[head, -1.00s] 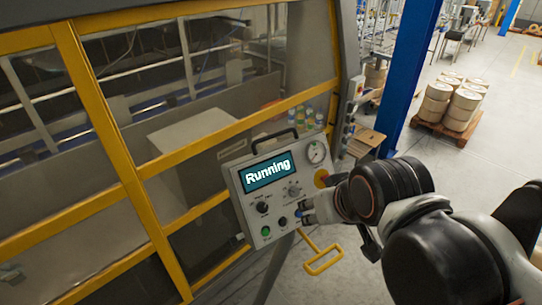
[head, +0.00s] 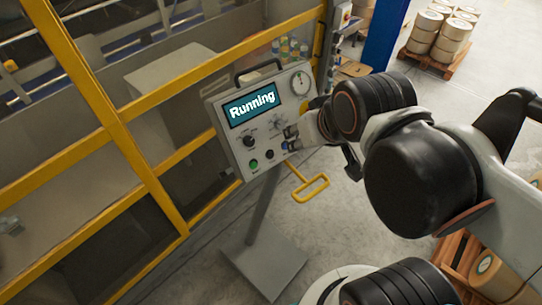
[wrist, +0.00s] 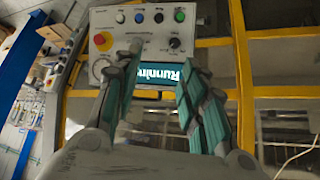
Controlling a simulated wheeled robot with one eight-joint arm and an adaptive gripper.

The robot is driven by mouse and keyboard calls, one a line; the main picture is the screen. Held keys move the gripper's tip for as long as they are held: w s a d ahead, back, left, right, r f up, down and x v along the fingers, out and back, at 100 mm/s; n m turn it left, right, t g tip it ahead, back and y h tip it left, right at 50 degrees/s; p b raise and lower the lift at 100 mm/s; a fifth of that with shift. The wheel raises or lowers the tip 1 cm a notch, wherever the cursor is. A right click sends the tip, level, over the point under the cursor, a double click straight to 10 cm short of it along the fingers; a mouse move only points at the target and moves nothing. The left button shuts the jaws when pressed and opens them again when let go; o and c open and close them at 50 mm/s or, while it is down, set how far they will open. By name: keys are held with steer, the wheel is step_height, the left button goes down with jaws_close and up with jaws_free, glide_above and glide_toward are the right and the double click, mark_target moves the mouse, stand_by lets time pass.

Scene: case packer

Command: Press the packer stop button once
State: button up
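The grey control panel (head: 240,153) stands tilted on a post, with its screen (head: 252,104) reading "Running". Along its lower edge are a green button (head: 254,164), a dark button (head: 268,155) and more buttons towards my gripper (head: 294,136). Labels are too small to tell which is stop. My gripper (wrist: 162,56) is open and empty, in front of the panel's right side; contact cannot be told. It hides the red button in the head view.
A yellow-framed machine guard (head: 120,135) stands behind and left of the panel. The panel's post rises from a flat base plate (head: 264,262). A yellow handle (head: 310,188) is below my gripper. A blue column (head: 384,35) and palletised rolls (head: 442,38) are beyond.

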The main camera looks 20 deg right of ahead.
jaws_close()
stand_by(1.1)
